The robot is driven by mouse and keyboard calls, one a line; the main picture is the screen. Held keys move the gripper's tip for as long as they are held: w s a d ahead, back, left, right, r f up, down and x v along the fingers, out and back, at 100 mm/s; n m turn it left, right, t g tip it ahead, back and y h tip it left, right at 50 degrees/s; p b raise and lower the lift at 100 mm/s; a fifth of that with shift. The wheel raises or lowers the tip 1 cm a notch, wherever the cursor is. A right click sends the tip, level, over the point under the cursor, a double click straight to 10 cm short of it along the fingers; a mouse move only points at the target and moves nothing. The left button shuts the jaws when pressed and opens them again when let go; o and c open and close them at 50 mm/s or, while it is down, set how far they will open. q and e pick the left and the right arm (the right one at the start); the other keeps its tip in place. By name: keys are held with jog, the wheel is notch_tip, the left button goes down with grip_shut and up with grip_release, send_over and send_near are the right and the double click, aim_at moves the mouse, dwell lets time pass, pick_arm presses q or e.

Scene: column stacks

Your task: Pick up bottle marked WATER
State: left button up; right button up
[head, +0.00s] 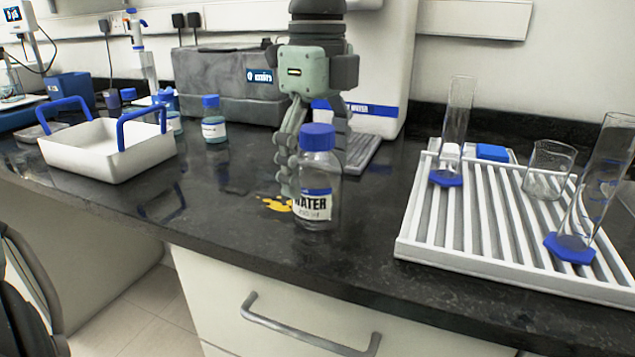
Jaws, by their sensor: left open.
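The bottle marked WATER (317,180) is clear with a blue cap and stands upright near the front edge of the dark bench. My left gripper (303,155) points down right behind it, with its fingers open. One finger shows along the bottle's left side, and the other is partly hidden behind the cap and shoulder. I cannot tell whether a finger touches the glass. My right gripper is not in view.
A white draining rack (456,228) with glass cylinders and a beaker (548,170) stands to the right. A white tray (105,153) with blue handles is at left. A smaller blue-capped bottle (213,124) stands behind. A yellow patch (277,205) lies beside the WATER bottle.

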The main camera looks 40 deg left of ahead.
pick_arm(q)
jog(key=shift+f, duration=0.6)
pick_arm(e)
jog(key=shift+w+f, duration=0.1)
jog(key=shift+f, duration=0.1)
pick_arm(q)
jog(key=c, duration=1.4)
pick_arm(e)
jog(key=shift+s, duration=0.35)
pick_arm(q)
jog(key=shift+r, duration=0.1)
